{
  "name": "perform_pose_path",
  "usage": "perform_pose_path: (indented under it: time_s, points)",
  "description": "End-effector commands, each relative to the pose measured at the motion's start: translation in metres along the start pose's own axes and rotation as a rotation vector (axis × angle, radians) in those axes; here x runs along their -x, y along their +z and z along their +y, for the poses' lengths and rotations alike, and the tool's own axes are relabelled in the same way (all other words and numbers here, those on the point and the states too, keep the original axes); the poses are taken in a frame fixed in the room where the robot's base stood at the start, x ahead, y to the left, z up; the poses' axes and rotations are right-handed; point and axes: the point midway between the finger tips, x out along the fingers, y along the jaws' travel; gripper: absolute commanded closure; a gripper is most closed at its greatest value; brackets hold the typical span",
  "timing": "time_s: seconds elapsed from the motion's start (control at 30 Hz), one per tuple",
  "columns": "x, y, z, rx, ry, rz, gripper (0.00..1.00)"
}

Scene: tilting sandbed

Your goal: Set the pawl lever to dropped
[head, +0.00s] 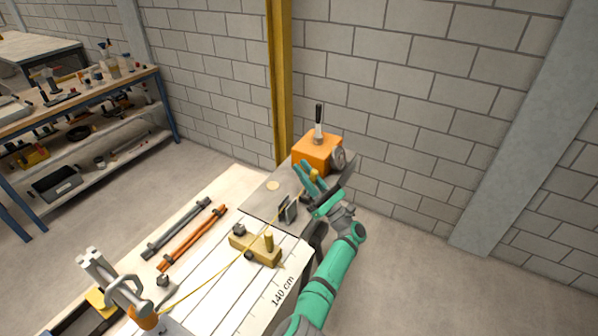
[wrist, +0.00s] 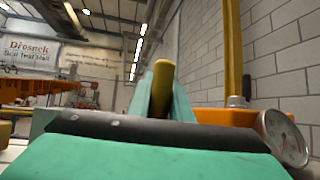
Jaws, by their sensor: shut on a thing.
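An orange box (head: 316,154) stands at the far end of the bench, with a black-handled lever (head: 319,115) standing almost upright on its top. The box also shows at the right of the wrist view (wrist: 240,118), with a round gauge (wrist: 285,138) in front of it. My gripper (head: 311,178) is at the near side of the box, below the upright lever and apart from it. Its fingers are shut on a yellow rounded handle (wrist: 163,75), which stands between them in the wrist view. The handle's lower end is hidden, and I cannot tell whether it is the pawl lever.
A yellow cord (head: 206,282) runs along the bench (head: 210,197) from a grey clamp (head: 105,272) towards the box. A brass block (head: 255,249) and orange and grey bars (head: 192,238) lie on the bench. A yellow post (head: 280,80) and block wall stand close behind.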

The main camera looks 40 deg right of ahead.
Motion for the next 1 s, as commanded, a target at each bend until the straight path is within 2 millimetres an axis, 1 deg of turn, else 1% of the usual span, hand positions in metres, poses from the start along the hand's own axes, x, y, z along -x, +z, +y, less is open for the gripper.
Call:
perform_pose_path:
  time_s: [0.2,0.23,0.27,0.3,0.57,0.67,0.77,0.87,1.0]
  points:
    - [0.002,0.0,0.0,0.0,-0.001,0.001,1.0]
    - [0.002,0.0,0.0,0.0,-0.001,0.002,0.74]
    - [0.002,0.0,0.0,0.0,-0.001,0.002,0.67]
    - [0.002,0.0,0.0,0.0,-0.001,0.002,0.63]
    - [0.001,-0.001,0.0,0.0,0.0,0.002,0.63]
    - [0.004,-0.001,0.0,-0.001,0.0,0.002,0.63]
    - [0.015,-0.001,0.0,-0.001,-0.001,0.002,0.63]
    - [0.032,-0.001,0.0,-0.001,-0.002,0.003,0.63]
    - [0.06,-0.001,0.0,0.0,-0.003,0.003,0.63]
